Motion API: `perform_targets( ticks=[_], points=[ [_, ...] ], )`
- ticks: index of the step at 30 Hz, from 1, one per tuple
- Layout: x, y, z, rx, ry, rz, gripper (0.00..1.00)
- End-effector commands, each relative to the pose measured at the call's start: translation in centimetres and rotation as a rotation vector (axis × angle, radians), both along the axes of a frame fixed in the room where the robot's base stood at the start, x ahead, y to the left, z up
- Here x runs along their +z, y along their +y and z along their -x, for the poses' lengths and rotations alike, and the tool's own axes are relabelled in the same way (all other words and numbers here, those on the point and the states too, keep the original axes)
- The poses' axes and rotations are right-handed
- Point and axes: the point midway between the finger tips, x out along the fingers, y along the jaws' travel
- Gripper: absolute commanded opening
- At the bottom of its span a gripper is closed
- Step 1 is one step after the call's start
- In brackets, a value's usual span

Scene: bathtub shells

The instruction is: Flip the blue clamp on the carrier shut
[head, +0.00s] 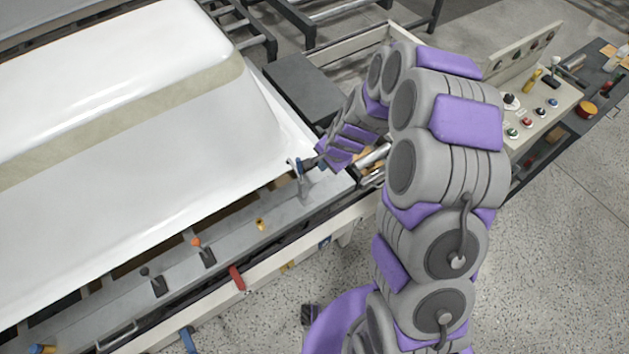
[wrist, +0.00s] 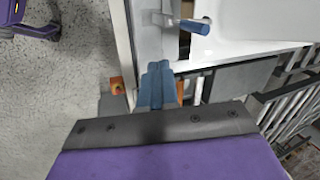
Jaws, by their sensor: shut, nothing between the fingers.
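The blue clamp (head: 294,165) is on the grey rail of the carrier (head: 230,226), by the near right corner of the white shell. In the wrist view its blue handle (wrist: 195,26) sticks out sideways from a metal base at the top. My gripper (head: 313,162) is just right of the clamp in the head view. In the wrist view my gripper (wrist: 157,68) shows two blue fingers shut together and empty, with a gap between their tips and the clamp handle. The clamp's lower part is small and hard to make out in the head view.
The white shell (head: 120,150) fills the left. Clamps with an orange (head: 197,242) and a black knob (head: 146,272) stand along the rail. A red handle (head: 236,277) hangs at its front edge. A button panel (head: 538,110) is at right. The speckled floor (head: 560,250) is open.

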Motion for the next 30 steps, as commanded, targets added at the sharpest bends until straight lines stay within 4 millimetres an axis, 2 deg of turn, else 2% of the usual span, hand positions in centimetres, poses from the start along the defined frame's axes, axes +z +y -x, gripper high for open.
perform_targets(
  ticks=[5, 16, 21, 25, 30],
  points=[
    [-1.2, 0.6, -0.4, -0.008, -0.004, -0.002, 0.00],
    [-7.1, 1.3, -1.6, -0.007, -0.001, -0.009, 0.00],
    [-9.6, 2.3, -2.5, -0.005, -0.006, -0.007, 0.00],
    [-9.5, 3.9, -3.8, -0.003, -0.006, -0.003, 0.00],
    [-9.5, 4.9, -4.8, -0.005, -0.007, -0.001, 0.00]
  ],
)
